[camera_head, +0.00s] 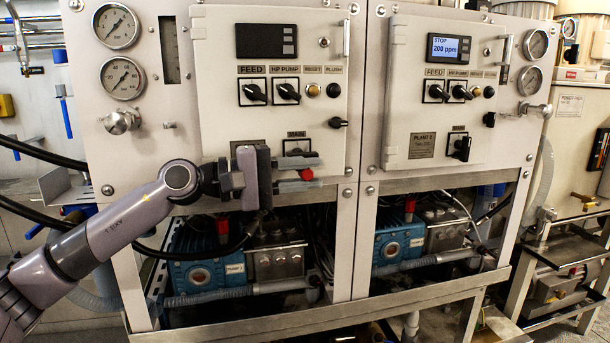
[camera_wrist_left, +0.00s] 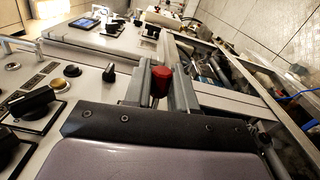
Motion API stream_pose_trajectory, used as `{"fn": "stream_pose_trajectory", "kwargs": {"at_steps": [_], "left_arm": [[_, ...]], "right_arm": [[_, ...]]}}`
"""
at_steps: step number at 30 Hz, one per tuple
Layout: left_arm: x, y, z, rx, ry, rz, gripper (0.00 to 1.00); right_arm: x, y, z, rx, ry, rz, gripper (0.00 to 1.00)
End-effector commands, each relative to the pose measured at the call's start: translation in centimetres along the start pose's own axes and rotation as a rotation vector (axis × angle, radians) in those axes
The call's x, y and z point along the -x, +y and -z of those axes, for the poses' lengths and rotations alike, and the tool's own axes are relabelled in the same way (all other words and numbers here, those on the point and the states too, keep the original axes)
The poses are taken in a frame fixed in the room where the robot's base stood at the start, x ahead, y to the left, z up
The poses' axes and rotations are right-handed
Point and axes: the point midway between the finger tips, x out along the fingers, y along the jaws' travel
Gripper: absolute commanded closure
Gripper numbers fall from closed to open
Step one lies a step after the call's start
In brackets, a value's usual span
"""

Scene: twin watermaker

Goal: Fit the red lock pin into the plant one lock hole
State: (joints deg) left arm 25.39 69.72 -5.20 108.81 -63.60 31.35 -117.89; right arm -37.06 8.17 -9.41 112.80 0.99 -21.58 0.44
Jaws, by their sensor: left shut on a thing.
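My left gripper (camera_head: 304,173) is shut on the red lock pin (camera_head: 306,175), just in front of the lower part of the left panel (camera_head: 216,95). In the left wrist view the red pin's rounded head (camera_wrist_left: 160,82) sits between the two grey fingers. The left panel's MAIN switch (camera_head: 297,135) is just above the gripper and partly covered. I cannot make out the plant one lock hole; the gripper and arm hide part of that area. My right gripper is not in view.
The right panel (camera_head: 408,50), with a PLANT-2 plate (camera_head: 421,145), has its own MAIN switch (camera_head: 458,146). A black knob (camera_head: 338,122) juts out near the gripper. Below are blue pumps (camera_head: 202,272) and a metal frame rail (camera_head: 330,318). Gauges (camera_head: 123,77) are at left.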

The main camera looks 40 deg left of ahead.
Motion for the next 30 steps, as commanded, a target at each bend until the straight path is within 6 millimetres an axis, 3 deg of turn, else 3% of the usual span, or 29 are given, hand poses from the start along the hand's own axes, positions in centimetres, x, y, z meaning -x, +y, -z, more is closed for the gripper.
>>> {"fn": "stream_pose_trajectory", "kwargs": {"at_steps": [2, 3, 6, 18, 20, 30], "left_arm": [[0.0, 0.0, 0.2, 0.001, 0.0, -0.002, 0.97], [0.0, 0.0, 0.2, 0.001, 0.0, -0.001, 0.72], [0.0, 0.0, 0.2, 0.0, 0.0, -0.001, 0.45], [0.0, 0.0, 0.2, 0.0, 0.0, 0.0, 0.45], [0.0, -0.1, 0.2, 0.0, 0.0, 0.001, 0.45], [3.2, -0.6, 0.3, 0.001, 0.001, 0.002, 0.45]], "right_arm": [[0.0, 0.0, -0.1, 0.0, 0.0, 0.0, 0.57], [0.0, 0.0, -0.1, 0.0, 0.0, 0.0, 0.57], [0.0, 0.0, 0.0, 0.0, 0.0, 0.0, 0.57], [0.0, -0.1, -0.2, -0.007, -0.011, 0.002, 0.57], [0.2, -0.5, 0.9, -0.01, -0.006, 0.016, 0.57], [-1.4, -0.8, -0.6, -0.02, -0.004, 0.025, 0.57]]}}
